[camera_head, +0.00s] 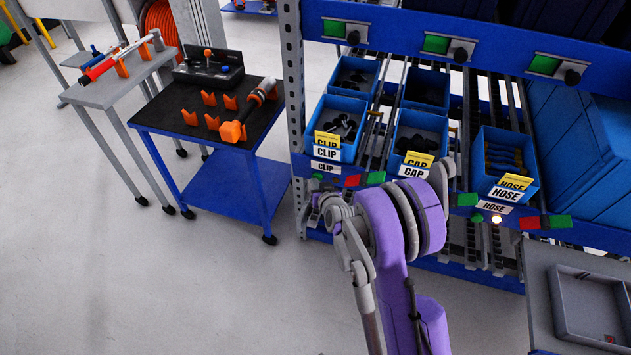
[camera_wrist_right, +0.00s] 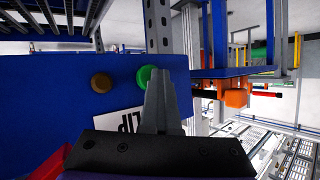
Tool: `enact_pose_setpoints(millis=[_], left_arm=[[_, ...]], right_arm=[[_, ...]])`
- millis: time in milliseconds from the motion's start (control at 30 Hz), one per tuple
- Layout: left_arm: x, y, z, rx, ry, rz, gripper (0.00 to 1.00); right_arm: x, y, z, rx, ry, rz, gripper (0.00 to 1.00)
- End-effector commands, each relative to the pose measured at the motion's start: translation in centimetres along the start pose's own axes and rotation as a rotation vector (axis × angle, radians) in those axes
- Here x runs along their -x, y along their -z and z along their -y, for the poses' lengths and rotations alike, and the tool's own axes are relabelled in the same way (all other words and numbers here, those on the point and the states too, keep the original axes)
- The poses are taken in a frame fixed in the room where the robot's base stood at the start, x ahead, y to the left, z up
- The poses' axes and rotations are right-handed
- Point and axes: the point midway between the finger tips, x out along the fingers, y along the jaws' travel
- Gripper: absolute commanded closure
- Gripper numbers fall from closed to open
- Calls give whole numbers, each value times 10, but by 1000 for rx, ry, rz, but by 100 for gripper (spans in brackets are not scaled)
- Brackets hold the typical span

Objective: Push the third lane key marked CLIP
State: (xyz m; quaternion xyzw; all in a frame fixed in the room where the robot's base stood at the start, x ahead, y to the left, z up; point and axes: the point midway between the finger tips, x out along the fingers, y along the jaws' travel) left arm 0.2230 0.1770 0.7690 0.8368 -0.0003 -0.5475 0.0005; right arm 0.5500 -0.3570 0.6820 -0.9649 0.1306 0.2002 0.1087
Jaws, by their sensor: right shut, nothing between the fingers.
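The CLIP lane's white label (camera_head: 325,167) is on the blue rail below the leftmost of three blue bins in the head view. A small green key (camera_head: 318,176) shows just below that label. In the right wrist view, the round green key (camera_wrist_right: 146,76) sits on the blue rail beside an amber-brown button (camera_wrist_right: 101,83) and a partly hidden label (camera_wrist_right: 118,124). My right gripper (camera_wrist_right: 160,72) is shut and empty, its tips overlapping the key's edge in that view. I cannot tell whether they touch it. My left gripper is out of view.
CAP (camera_head: 414,172) and HOSE (camera_head: 505,194) bins stand to the right. A lamp (camera_head: 496,218) glows below HOSE. A blue cart (camera_head: 165,110) with orange holders stands left of the rack post (camera_head: 291,75). The floor (camera_head: 110,270) at front left is clear.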

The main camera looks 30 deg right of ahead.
Motion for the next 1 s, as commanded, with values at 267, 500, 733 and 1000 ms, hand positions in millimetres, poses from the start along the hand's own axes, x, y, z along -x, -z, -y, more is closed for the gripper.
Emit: enact_pose_setpoints(millis=[267, 500, 733, 1000], left_arm=[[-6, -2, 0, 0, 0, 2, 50], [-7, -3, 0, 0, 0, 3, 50], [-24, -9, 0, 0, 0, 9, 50], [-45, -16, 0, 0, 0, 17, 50]], right_arm=[[3, -1, -2, 2, -7, -9, 100], [4, -2, -1, 1, -7, -7, 100], [18, -16, 11, 2, -4, -5, 100], [37, -30, 26, 2, -2, -2, 100]])
